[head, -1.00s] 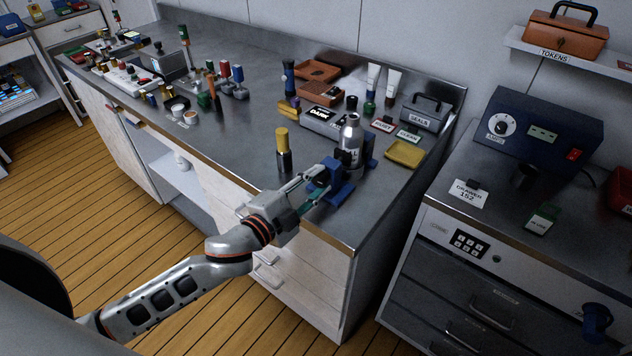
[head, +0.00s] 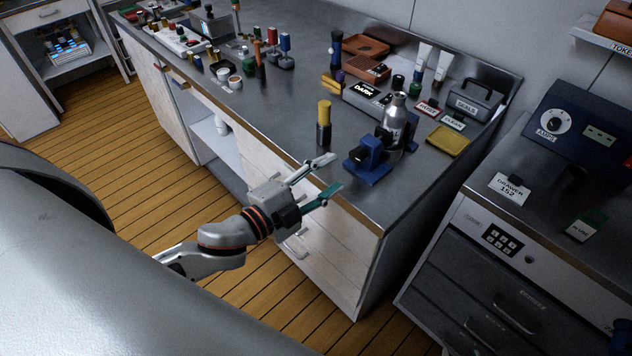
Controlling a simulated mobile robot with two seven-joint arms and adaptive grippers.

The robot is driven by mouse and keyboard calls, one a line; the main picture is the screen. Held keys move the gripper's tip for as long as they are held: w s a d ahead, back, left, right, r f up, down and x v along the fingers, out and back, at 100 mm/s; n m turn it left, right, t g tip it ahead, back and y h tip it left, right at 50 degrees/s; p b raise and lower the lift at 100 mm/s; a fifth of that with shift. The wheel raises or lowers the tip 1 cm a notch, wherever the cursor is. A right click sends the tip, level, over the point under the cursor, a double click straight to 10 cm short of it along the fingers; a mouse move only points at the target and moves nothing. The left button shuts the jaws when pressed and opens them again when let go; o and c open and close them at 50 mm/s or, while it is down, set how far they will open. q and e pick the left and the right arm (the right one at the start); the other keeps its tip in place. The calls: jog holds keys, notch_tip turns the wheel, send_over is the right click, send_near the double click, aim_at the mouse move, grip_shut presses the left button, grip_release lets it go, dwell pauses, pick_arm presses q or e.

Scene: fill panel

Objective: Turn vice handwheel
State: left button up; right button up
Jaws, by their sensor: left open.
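A blue vice (head: 368,160) stands near the front edge of the steel bench. A silver bottle (head: 395,122) stands upright at the vice, apparently between its jaws. A dark round part on the vice's front left side looks like the handwheel (head: 357,155), though it is small and hard to make out. My left gripper (head: 331,174) is open and empty at the bench's front edge, left of and below the vice and apart from it. My right gripper is not in view.
A yellow-capped dark tube (head: 324,124) stands left of the vice. A yellow tray (head: 447,140) lies to its right. Behind are a "DARK" box (head: 366,98) and a grey "SEALS" box (head: 472,101). The bench top (head: 285,105) left of the tube is clear.

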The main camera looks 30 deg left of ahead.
pick_arm(q)
jog(key=shift+v, duration=1.75)
jog(key=s+f+n+g+y, duration=0.2)
jog(key=s+f+n, duration=0.3)
jog(key=f, duration=0.9)
jog(key=s+a+f+n+g+y, duration=0.1)
jog(key=s+f+n, duration=0.4)
jog(key=f, duration=1)
jog(key=n+g+y, duration=0.1)
jog(key=n+g, duration=0.1)
jog(key=n, duration=0.1)
jog(key=shift+s+a+g, duration=0.2)
jog(key=shift+s+g, duration=0.1)
jog(key=shift+s, duration=0.1)
jog(key=shift+w, duration=0.1)
